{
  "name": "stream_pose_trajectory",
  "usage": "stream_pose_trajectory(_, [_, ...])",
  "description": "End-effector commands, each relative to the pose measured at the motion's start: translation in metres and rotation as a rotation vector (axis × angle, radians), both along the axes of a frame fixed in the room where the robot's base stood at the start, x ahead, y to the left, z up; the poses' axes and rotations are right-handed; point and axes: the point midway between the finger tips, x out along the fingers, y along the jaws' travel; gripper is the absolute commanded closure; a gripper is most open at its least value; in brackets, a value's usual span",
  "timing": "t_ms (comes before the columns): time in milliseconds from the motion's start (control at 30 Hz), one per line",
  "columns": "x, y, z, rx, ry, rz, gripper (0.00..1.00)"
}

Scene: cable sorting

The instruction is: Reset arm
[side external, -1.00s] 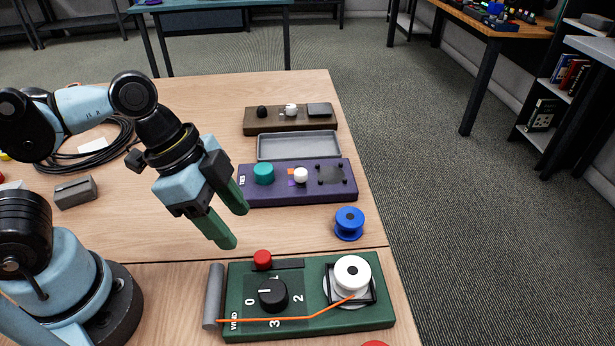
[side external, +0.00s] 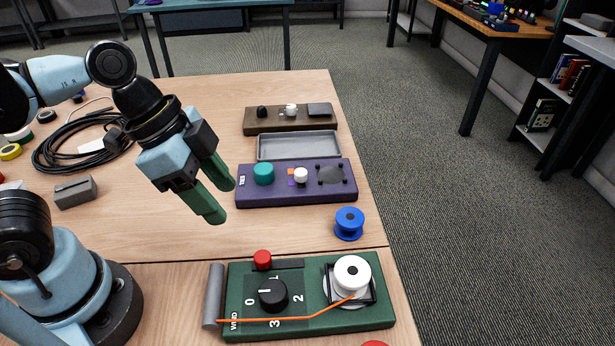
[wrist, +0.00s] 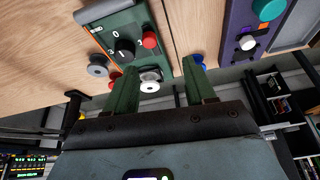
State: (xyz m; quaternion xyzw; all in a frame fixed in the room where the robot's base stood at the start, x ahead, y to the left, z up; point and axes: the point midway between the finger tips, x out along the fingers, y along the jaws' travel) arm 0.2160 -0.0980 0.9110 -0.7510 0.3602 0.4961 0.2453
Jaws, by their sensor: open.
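My gripper (side external: 222,203) hangs above the table, left of the purple box, with its green fingers apart and nothing between them. Its fingers also show in the wrist view (wrist: 162,92). The green winding box (side external: 240,279) lies at the front of the table, apart from my gripper. It bears a black dial (side external: 273,294), a red button (side external: 262,260) and a white spool (side external: 352,274). An orange cable (side external: 280,319) runs across the box to the spool.
A purple box (side external: 270,193), a grey tray (side external: 298,146) and a brown box (side external: 262,124) stand farther back. A blue spool (side external: 349,223) stands near the right table edge. A black cable coil (side external: 60,152) and a grey block (side external: 75,192) lie at the left.

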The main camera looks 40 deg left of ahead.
Motion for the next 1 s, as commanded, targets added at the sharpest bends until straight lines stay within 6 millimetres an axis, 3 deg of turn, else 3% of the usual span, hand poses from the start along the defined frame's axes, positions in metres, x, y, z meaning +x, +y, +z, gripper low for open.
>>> stream_pose_trajectory(200, [0.045,0.050,-0.010,-0.029,-0.092,0.490,0.46])
stream_pose_trajectory(400, [0.069,0.089,-0.011,-0.089,-0.179,0.819,0.46])
stream_pose_trajectory(567, [0.074,0.098,-0.011,-0.111,-0.205,0.900,0.46])
stream_pose_trajectory(1000, [0.074,0.098,-0.011,-0.111,-0.203,0.898,0.46])
